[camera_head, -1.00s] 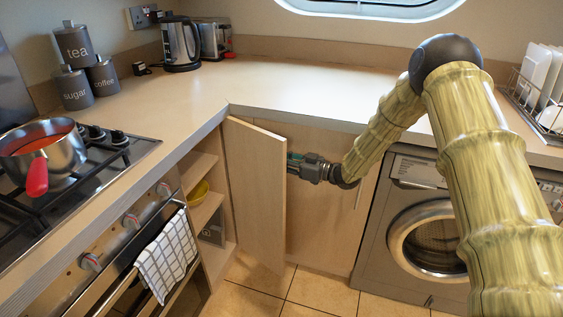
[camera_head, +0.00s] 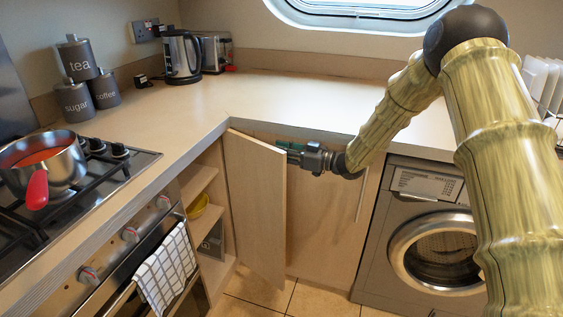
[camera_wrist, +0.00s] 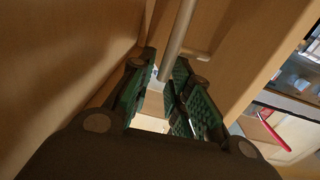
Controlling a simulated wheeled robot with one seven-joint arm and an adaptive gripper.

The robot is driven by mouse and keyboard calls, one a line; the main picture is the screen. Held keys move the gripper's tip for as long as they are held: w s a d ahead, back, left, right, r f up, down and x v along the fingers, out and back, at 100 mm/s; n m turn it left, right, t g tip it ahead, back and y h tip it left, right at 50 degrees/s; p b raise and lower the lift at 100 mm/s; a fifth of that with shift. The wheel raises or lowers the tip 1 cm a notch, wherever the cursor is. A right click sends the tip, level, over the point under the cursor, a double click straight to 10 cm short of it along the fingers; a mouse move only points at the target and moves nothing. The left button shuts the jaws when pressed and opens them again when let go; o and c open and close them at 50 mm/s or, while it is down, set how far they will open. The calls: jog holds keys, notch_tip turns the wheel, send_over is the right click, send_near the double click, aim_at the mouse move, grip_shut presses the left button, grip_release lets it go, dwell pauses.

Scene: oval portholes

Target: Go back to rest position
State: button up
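My gripper (camera_head: 288,150) is at the right edge of the open cabinet door (camera_head: 256,205), near its top corner, and the door partly hides its fingertips. In the wrist view, the two green-padded fingers (camera_wrist: 163,85) are apart, so my gripper is open. A metal bar handle (camera_wrist: 182,35) runs down into the gap between the fingertips. I cannot tell whether a finger touches it. My arm stretches from the right side of the head view to the cabinet.
The worktop (camera_head: 300,95) lies above the cabinets. A washing machine (camera_head: 440,250) stands right of my gripper. A hob with a red-handled pan (camera_head: 60,165), canisters (camera_head: 78,60) and a kettle (camera_head: 181,55) are on the left. Shelves (camera_head: 198,182) show beside the open door.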

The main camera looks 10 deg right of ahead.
jog(key=shift+r, duration=0.5)
